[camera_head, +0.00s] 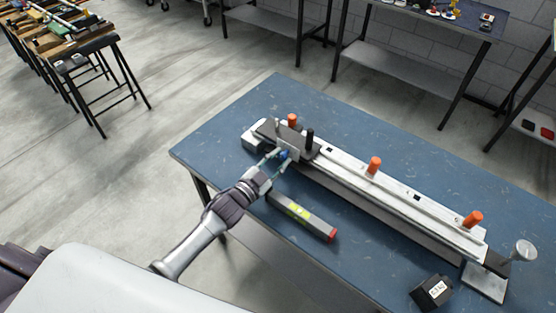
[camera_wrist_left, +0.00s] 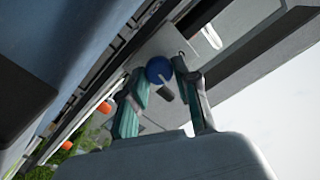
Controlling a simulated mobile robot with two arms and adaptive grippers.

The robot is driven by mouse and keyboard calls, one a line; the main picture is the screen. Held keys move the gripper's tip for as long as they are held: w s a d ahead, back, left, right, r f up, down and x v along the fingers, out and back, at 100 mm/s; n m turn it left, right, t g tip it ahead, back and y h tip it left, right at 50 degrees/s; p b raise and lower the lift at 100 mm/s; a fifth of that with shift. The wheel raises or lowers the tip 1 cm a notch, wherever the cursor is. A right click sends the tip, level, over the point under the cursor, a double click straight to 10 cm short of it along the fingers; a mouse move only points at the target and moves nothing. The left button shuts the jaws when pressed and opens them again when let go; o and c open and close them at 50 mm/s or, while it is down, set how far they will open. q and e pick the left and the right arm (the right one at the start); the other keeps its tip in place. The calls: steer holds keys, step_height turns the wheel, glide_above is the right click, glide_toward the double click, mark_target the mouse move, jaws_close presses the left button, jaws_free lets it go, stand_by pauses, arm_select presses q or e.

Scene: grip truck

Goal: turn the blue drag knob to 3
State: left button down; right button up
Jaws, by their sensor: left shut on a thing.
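The blue drag knob (camera_head: 284,155) is on the near side of the metal carriage (camera_head: 292,142), towards the left end of the long grip truck on the blue table. In the left wrist view the knob (camera_wrist_left: 159,69) is a round blue cap with a pale line on its face. My left gripper (camera_head: 277,158) reaches it from the front left. In the wrist view its two green-grey fingers (camera_wrist_left: 158,84) stand on either side of the knob and are shut on it. Any number scale around the knob is too small to read. My right gripper is not in view.
A grey level with a red end (camera_head: 304,215) lies on the table (camera_head: 215,140) just right of my left gripper. A black block (camera_head: 432,292) sits at the front right. Orange knobs (camera_head: 374,165) and a black post (camera_head: 310,139) stand up along the rail (camera_head: 400,204).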

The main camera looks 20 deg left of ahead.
arm_select(q)
steer(key=m+b, duration=0.1)
steer(key=m, duration=0.4)
steer(key=shift+f+m, duration=0.1)
steer(key=shift+m, duration=0.2)
steer(key=m+b, duration=0.2)
steer(key=m, duration=0.2)
steer(key=shift+m, duration=0.4)
steer(key=c, duration=0.9)
jaws_free()
steer(key=shift+s, duration=0.15)
steer(key=v, duration=1.1)
steer(key=shift+s+a, duration=0.1)
steer(key=shift+s, duration=0.3)
